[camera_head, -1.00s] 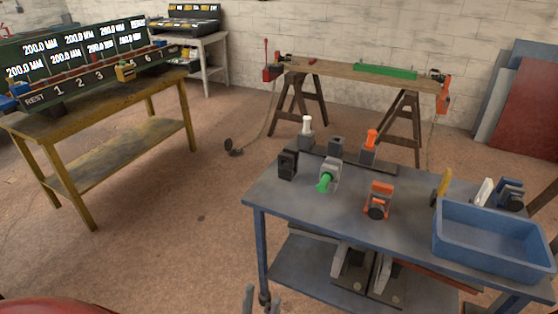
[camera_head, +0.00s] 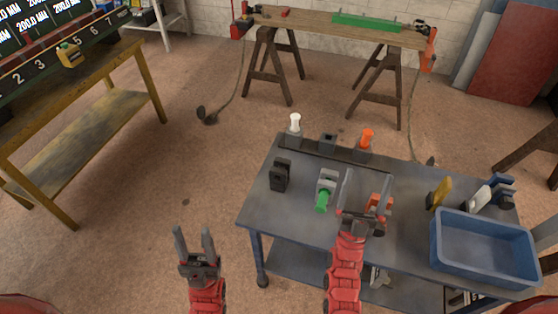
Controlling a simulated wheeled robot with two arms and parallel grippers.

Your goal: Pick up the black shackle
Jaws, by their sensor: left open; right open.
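The black shackle (camera_head: 280,177), a dark blocky piece, stands upright near the left end of the blue-grey table (camera_head: 290,213). My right gripper (camera_head: 366,184) is open and empty, to the right of the black piece. In the picture it overlaps an orange and dark piece (camera_head: 378,203) and partly hides it; I cannot tell how high above it the gripper is. My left gripper (camera_head: 194,236) is open and empty, over the floor to the left of the table, apart from the black piece.
A grey piece with a green end (camera_head: 323,194) stands between the black piece and my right gripper. Behind are a white-topped holder (camera_head: 294,126) and an orange-topped one (camera_head: 366,140). A blue bin (camera_head: 483,262) and a yellow piece (camera_head: 438,193) are at right.

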